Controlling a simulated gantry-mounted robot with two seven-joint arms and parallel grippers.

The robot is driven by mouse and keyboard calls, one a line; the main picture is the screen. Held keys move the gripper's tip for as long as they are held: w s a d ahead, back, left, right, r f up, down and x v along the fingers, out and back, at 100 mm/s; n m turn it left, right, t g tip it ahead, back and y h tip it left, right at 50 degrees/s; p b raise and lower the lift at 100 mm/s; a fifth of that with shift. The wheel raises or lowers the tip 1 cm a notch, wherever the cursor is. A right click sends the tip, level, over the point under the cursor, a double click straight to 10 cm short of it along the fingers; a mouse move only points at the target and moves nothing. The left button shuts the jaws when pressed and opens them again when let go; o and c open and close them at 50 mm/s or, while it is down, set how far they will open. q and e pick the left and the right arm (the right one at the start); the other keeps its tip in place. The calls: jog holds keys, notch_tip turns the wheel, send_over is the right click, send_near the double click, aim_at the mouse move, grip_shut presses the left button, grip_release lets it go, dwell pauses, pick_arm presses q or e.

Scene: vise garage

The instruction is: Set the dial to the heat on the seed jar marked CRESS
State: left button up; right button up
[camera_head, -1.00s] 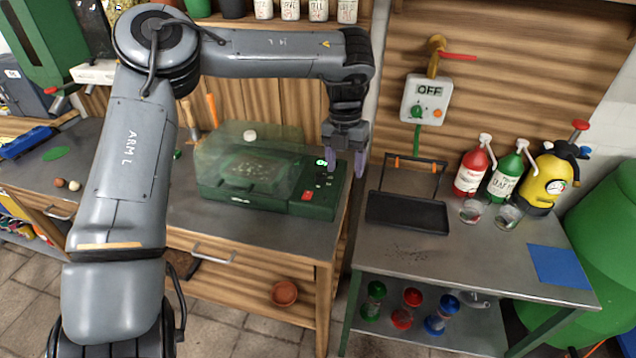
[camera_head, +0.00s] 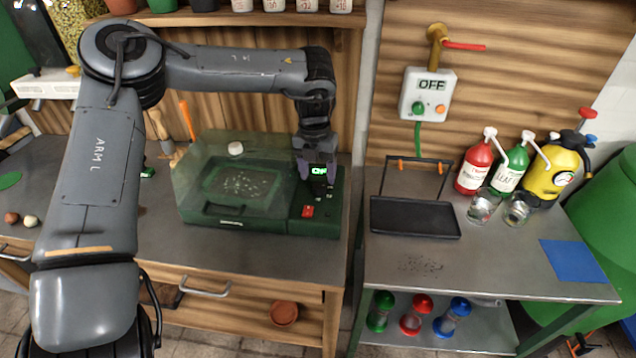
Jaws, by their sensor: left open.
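A green heated seed tray unit (camera_head: 250,222) with a clear cover sits on the left bench. Its control panel, with a small lit green display (camera_head: 318,170) and a red switch (camera_head: 308,211), is at its right end. My left gripper (camera_head: 317,173) is open and points down over this panel, its fingers on either side of the display. The dial cannot be made out; the gripper may hide it. Several white seed jars (camera_head: 274,5) stand on the shelf at the top, cut off by the picture edge, their labels too small to read. My right gripper is not in view.
A wall box reading OFF (camera_head: 427,95) hangs over the right bench. That bench holds a black tray (camera_head: 414,217), a red bottle (camera_head: 474,168), a green bottle (camera_head: 510,170) and a yellow sprayer (camera_head: 556,172). A shelf (camera_head: 215,19) runs above my left arm.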

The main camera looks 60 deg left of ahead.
aim_at(319, 185)
pick_arm(q)
jog(key=shift+f, duration=1.65)
jog(key=c, duration=1)
jog(key=shift+c, duration=0.2)
